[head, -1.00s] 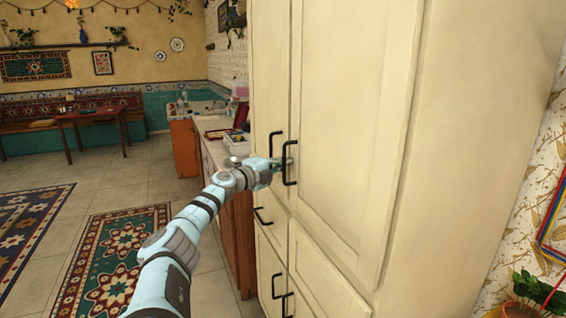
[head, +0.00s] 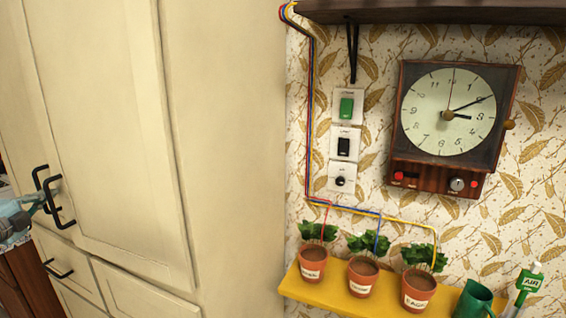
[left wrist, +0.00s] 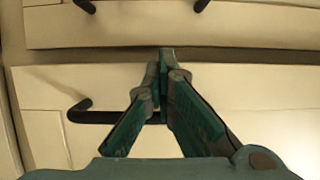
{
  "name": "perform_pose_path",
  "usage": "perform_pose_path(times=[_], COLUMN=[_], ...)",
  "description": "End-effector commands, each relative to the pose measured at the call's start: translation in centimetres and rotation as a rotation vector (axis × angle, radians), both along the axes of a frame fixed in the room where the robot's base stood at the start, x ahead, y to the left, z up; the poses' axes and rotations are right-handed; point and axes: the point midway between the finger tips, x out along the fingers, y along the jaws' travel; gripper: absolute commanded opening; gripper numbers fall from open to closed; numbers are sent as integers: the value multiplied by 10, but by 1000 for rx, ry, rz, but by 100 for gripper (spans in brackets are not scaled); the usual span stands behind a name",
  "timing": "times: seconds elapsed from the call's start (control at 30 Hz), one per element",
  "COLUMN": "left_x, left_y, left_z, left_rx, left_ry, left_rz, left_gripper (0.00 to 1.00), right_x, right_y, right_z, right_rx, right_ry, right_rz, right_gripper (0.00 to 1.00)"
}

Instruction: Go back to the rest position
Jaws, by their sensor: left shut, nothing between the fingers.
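My left gripper (head: 42,198) is at the left edge of the head view, beside the black upper handles (head: 58,205) of the tall cream cupboard (head: 110,120). In the left wrist view, its fingers (left wrist: 164,65) meet at the tips with nothing between them. A black handle (left wrist: 92,116) shows behind and to the left of the fingers; whether they touch it I cannot tell. The cupboard doors look shut. My right gripper is not in view.
A patterned wall holds a clock (head: 447,112) and switches (head: 344,145). Below, a yellow shelf (head: 325,290) bears potted plants (head: 362,275), a green cup (head: 474,300) and a labelled green-and-white item (head: 527,283). A lower handle (head: 58,270) juts from the cupboard.

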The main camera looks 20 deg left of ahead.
Motion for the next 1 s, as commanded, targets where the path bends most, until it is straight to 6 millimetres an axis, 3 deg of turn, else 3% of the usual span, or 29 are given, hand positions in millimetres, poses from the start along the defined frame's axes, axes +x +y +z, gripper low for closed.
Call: perform_pose_path(times=[0.13, 0.4, 0.57, 0.77, 0.87, 1.0], left_x=[2, 3, 1, -1, -3, -13], left_y=[-2, 15, 29, 35, 32, 18], left_z=[6, 14, -9, -66, -115, -202], left_rx=[6, 13, -60, -172, -254, -392], left_ry=[-2, -56, -89, -79, -53, 13], left_rz=[-6, 85, 167, 243, 291, 368], left_gripper=[0, 0, 0, 0, 0, 0], right_x=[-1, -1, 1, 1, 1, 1], right_y=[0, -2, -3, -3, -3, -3], right_z=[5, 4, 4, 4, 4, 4], right_rx=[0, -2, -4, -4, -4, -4], right_ry=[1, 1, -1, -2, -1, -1], right_rz=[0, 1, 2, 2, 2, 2], right_gripper=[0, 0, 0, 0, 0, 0])
